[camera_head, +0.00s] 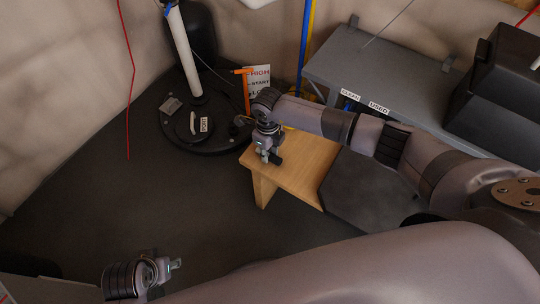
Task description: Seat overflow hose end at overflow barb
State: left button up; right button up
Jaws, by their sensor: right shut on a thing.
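My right gripper (271,157) is over the far left end of a wooden bench, pointing down. It is shut on a small dark piece (278,159); I cannot tell whether this is the overflow hose end. My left gripper (175,265) is low at the lower left, away from the bench, and its fingertips are too small to read. A round black base (218,143) stands behind the bench with a white upright pipe (184,50) on it. I cannot make out the overflow barb.
The wooden bench (298,166) has bare top to the right of my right gripper. An orange T-shaped piece (245,92) stands by a white sign (260,78). A grey shelf (350,60) with labels and a black box (500,90) are at right. The floor at left is clear.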

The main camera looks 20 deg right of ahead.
jog(key=c, duration=0.3)
jog(key=shift+r, duration=0.45)
notch_tip(320, 180, up, 7)
jog(key=shift+w+r+p, duration=0.1)
jog(key=shift+r+p, duration=0.05)
jog(key=shift+p, duration=0.8)
pick_arm(q)
notch_tip(320, 180, down, 11)
jog(key=s+p, duration=0.1)
jog(key=s, duration=0.1)
jog(key=shift+f+g, duration=0.15)
jog(key=shift+g, duration=0.25)
pick_arm(e)
notch_tip(320, 180, up, 12)
pick_arm(q)
jog(key=shift+a, duration=0.1)
pick_arm(e)
jog(key=o, duration=0.3)
pick_arm(q)
jog(key=shift+s, duration=0.1)
pick_arm(e)
grip_shut()
